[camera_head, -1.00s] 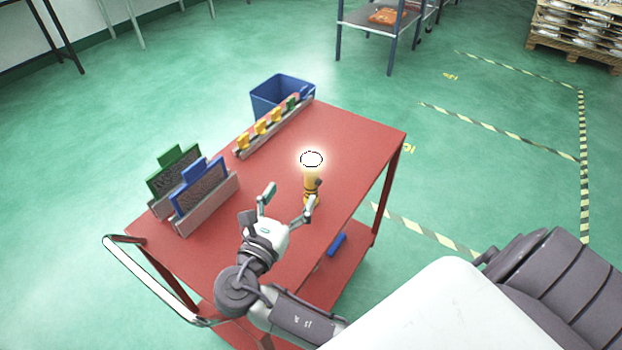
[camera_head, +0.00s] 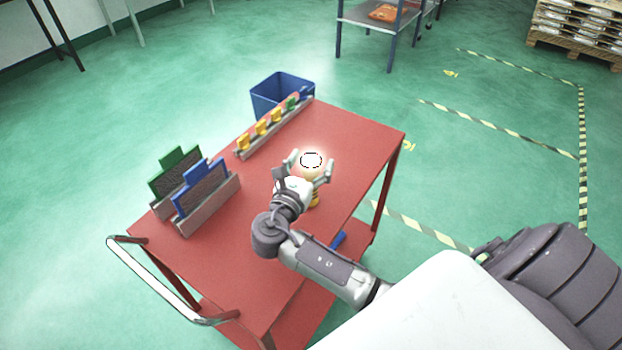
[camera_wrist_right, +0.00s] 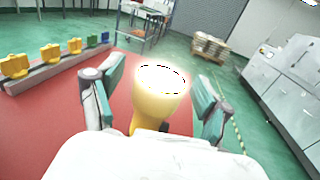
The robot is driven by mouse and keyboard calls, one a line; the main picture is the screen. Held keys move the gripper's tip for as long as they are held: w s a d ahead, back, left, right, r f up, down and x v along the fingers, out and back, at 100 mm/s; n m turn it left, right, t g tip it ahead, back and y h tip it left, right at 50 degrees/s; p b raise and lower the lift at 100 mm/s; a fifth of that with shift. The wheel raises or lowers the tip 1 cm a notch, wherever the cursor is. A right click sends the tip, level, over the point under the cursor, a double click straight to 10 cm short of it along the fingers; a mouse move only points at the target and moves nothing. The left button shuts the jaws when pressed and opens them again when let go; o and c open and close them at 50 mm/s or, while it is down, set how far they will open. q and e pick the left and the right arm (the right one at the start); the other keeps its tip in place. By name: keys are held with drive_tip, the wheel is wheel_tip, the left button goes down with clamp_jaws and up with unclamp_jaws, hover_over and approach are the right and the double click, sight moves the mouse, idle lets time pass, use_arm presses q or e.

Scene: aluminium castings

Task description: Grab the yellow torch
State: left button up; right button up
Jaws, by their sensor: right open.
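The yellow torch (camera_head: 314,197) stands upright on the red cart's top, its lit white end facing up. My right gripper (camera_head: 310,166) is open, with its fingers on either side of the torch's upper part. In the right wrist view the torch (camera_wrist_right: 158,103) is between the two green-padded fingers of the gripper (camera_wrist_right: 157,92), with a visible gap to each finger. The torch's lower part is partly hidden by the gripper in both views. My left gripper does not show.
The red cart (camera_head: 345,135) also bears a rail with several yellow, blue and green pieces (camera_head: 262,127) at the back. A holder with green and blue framed panels (camera_head: 190,190) stands at left. A blue bin (camera_head: 282,90) stands behind the cart. The cart top right of the torch is clear.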

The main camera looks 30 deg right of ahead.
clamp_jaws()
idle(0.3)
